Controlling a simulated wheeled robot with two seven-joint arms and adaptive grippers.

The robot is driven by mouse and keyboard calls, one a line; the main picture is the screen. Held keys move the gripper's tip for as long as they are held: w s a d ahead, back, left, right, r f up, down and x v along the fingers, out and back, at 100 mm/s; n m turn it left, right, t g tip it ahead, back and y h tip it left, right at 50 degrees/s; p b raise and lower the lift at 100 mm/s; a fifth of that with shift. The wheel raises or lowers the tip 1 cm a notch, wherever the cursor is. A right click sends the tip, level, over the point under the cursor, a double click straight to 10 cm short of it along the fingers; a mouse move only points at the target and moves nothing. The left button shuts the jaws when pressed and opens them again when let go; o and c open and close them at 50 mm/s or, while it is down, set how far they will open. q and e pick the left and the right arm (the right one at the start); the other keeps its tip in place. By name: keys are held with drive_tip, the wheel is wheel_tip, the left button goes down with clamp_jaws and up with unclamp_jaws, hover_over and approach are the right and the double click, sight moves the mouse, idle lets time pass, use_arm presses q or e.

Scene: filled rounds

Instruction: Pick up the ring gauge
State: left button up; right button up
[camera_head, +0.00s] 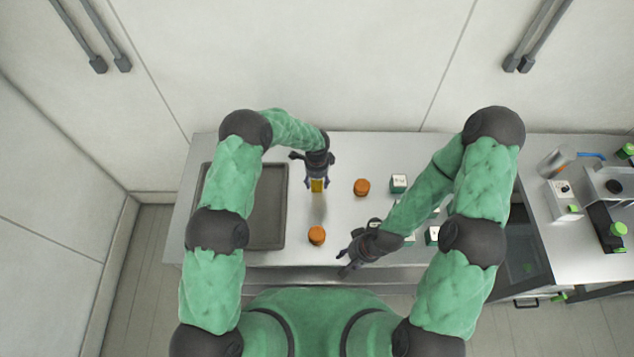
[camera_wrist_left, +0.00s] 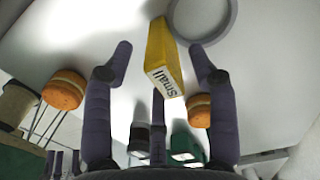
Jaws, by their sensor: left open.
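The ring gauge shows in the left wrist view as a grey ring (camera_wrist_left: 226,22), cut off by the top edge, beside a yellow block (camera_wrist_left: 160,52) lettered "Small". The block looks like its handle, but I cannot make out the join clearly. My left gripper (camera_head: 318,184) is open, with the yellow block (camera_head: 318,186) between its fingers (camera_wrist_left: 165,70) as seen from the wrist; contact is not visible. In the head view the ring cannot be made out. My right gripper (camera_head: 346,262) is low over the table's front edge, with its jaw opening unclear.
A dark tray (camera_head: 271,240) lies on the left of the light table (camera_head: 345,150). Orange filled rounds stand at the middle (camera_head: 361,187) and front (camera_head: 317,236). Green-and-white boxes (camera_head: 398,183) stand to the right, partly behind my right arm. A side counter (camera_head: 575,240) holds equipment.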

use_arm(q)
clamp_jaws()
drive_tip(key=shift+r, duration=0.2)
